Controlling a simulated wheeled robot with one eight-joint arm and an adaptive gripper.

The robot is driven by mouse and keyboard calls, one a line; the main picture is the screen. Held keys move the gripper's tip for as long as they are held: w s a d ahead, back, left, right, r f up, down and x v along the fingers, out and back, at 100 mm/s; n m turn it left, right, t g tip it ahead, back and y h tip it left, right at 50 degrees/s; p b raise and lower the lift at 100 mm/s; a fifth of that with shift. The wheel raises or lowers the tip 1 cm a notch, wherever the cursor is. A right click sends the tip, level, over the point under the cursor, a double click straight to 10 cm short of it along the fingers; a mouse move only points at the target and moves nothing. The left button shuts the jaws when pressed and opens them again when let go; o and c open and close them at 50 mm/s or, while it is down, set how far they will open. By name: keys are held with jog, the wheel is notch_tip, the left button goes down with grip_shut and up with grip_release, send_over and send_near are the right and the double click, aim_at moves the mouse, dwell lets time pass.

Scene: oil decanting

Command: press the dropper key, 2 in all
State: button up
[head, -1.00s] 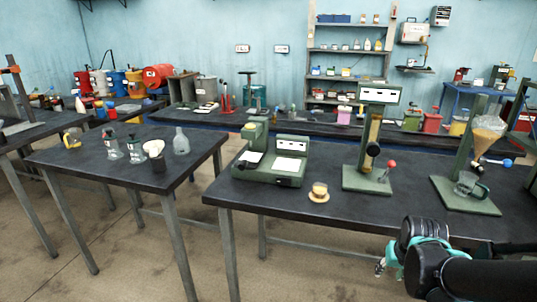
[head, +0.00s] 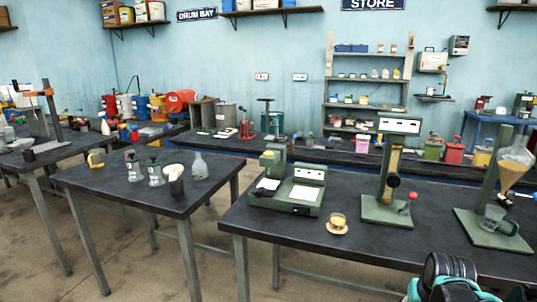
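No part is clearly marked as the dropper key, and I cannot tell which one it is. A low green bench device (head: 288,205) with white panels stands at the left of the near right table. Right of it is a tall green stand (head: 388,208) with a white display on top and a red-knobbed lever (head: 409,203) at its base. A small cup of yellow liquid (head: 338,220) sits on a round coaster in front. Only black and teal parts of my arm show at the bottom right edge. My gripper's fingertips are out of the picture.
A funnel stand (head: 497,180) with amber liquid and a glass mug (head: 494,219) under it stands at the right. The left table (head: 120,188) holds dark-capped bottles, a clear flask (head: 198,166) and a dark cup. A floor gap separates the two tables.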

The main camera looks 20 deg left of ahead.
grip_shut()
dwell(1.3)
